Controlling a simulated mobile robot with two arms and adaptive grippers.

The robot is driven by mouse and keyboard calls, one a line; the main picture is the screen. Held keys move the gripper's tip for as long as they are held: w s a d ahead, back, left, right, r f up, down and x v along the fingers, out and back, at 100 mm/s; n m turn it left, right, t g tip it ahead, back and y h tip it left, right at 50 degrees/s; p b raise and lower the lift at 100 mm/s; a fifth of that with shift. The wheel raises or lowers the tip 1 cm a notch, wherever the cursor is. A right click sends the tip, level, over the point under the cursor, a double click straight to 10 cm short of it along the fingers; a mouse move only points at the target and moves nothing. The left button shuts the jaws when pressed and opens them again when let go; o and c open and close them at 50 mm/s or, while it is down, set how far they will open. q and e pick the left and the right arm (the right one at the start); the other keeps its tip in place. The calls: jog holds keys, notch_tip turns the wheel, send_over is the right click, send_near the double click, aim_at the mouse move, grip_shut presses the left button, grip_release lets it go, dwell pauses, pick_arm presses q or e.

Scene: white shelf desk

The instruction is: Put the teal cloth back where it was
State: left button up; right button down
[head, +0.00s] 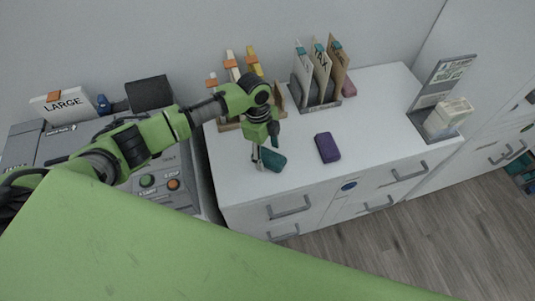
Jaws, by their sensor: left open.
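The teal cloth (273,160) lies on the white desk top near its front left part. My left gripper (262,154) points down right at the cloth, with its fingers at the cloth's left side. The gripper is open; whether a finger touches the cloth I cannot tell. My right gripper is not in view.
A purple cloth or block (327,148) lies to the right on the white desk (375,130). Behind stand a file rack (316,104) and a wooden holder (230,124). A grey stand (436,95) with a pale stack is at the right. A grey machine (178,165) is left.

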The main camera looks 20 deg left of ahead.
aim_at(263, 153)
pick_arm(q)
notch_tip(263, 153, up, 11)
jog(key=a+b, duration=0.1)
jog(key=shift+w+a, duration=0.2)
jog(key=shift+a, duration=0.15)
jog(key=shift+f, duration=0.1)
